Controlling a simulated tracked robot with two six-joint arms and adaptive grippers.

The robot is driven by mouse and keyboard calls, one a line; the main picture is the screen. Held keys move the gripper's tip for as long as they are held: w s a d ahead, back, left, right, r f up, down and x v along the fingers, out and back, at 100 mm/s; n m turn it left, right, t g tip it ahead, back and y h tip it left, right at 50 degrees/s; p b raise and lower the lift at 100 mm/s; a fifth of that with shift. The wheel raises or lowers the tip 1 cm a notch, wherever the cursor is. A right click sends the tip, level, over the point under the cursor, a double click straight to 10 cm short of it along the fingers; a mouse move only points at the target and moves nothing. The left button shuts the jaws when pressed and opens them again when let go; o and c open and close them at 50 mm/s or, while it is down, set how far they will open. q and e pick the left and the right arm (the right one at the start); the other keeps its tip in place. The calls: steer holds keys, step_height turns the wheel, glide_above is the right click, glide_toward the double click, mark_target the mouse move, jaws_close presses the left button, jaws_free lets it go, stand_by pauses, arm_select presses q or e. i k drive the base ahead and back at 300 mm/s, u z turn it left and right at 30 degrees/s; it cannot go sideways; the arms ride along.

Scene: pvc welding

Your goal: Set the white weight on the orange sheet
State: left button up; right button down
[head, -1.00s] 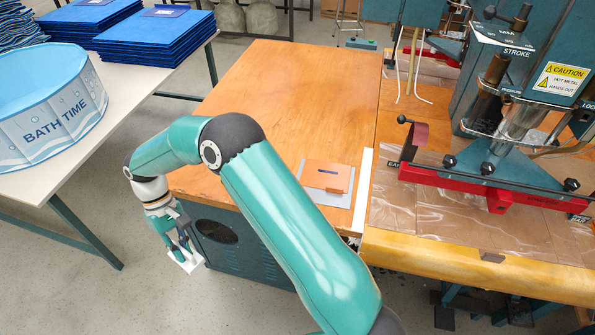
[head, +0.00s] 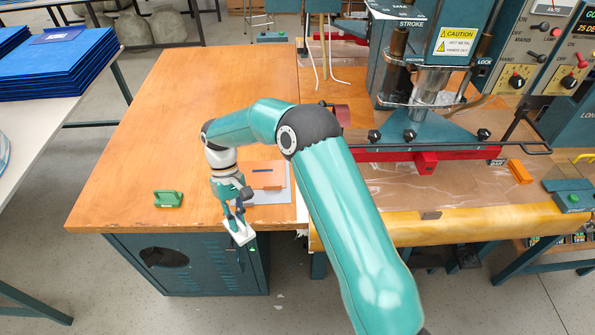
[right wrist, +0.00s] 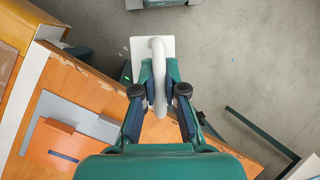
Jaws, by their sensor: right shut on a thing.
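The white weight (head: 243,234) is a flat plate with a loop handle. My right gripper (head: 238,213) is shut on its handle; the grip also shows in the right wrist view, where the weight (right wrist: 172,46) appears against the floor, past the table edge. The orange sheet (head: 268,178) lies on a grey sheet (head: 275,197) near the table's front right corner, up and right of the weight in the head view. My arm hides part of it there. In the right wrist view the orange sheet (right wrist: 62,146) is at lower left. My left gripper is not in view.
The welding machine (head: 430,135) with a red bar stands at right. Blue stacked sheets (head: 60,62) lie on a side table at left.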

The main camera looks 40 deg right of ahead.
mark_target(262, 174)
steer(key=z, duration=0.35)
steer(key=i, duration=1.05)
steer(key=u, duration=0.1)
steer(key=k, duration=0.95)
steer(key=z, duration=0.2)
steer(key=i, duration=0.95)
steer(key=u, duration=0.1)
